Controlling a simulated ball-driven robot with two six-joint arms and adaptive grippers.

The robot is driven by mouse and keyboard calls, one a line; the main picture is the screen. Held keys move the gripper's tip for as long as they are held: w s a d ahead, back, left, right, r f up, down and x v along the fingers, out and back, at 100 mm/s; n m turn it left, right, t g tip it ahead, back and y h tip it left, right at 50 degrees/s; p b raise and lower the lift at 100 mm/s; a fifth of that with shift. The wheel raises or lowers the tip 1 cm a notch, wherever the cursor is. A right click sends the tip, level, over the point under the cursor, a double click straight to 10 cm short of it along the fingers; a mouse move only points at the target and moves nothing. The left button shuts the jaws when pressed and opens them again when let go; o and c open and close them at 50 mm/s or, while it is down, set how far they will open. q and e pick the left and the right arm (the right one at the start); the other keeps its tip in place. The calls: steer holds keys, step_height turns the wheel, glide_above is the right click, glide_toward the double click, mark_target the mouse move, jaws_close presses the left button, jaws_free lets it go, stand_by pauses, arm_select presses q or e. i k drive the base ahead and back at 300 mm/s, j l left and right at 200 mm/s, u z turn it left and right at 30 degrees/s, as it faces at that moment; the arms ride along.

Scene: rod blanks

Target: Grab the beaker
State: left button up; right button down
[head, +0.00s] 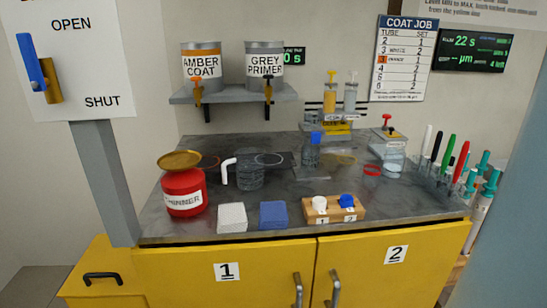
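A clear, greyish glass vessel that looks like the beaker (250,176) stands upright on the dark worktop (310,215), left of the middle. A white bent tube or hook (227,171) is just left of it; I cannot tell whether they touch. Another clear vessel (393,158) with a red and yellow top stands at the right. Neither of my grippers is in view.
A red thinner can (183,191) stands left of the beaker. White (232,217) and blue (273,214) blocks and a wooden holder (333,208) line the front edge. A shelf (232,95) overhangs the back.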

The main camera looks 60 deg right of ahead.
mark_target(310, 153)
steer(key=z, duration=2.05)
steer(key=i+l+u, duration=0.3)
steer(key=l+u, duration=0.3)
steer(key=i+l+u, duration=0.15)
steer(key=l+u, duration=0.15)
steer(key=l, duration=0.25)
